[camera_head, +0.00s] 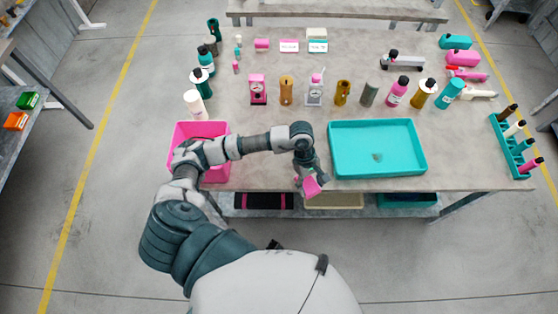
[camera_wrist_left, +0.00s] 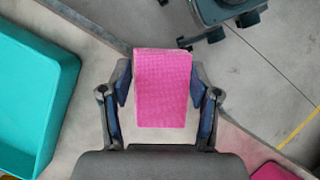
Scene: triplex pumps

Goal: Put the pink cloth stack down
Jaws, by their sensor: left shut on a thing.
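The pink cloth stack (camera_wrist_left: 163,88) is a textured pink block between the two fingers of my left gripper (camera_wrist_left: 162,92) in the left wrist view. The fingers press on its two sides. In the head view my left gripper (camera_head: 307,180) holds the pink cloth stack (camera_head: 311,186) at the table's front edge, between the pink bin and the teal tray. The stack looks tilted there. Its height over the table is hard to tell. My right gripper is not in view.
A teal tray (camera_head: 340,172) lies right of my gripper, with a small dark mark inside. A pink bin (camera_head: 216,181) stands left, partly behind my arm. Bottles, pink and white dial devices (camera_head: 258,90) and a teal rack (camera_head: 508,146) stand farther back and right. The table (camera_head: 270,180) is bare around my gripper.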

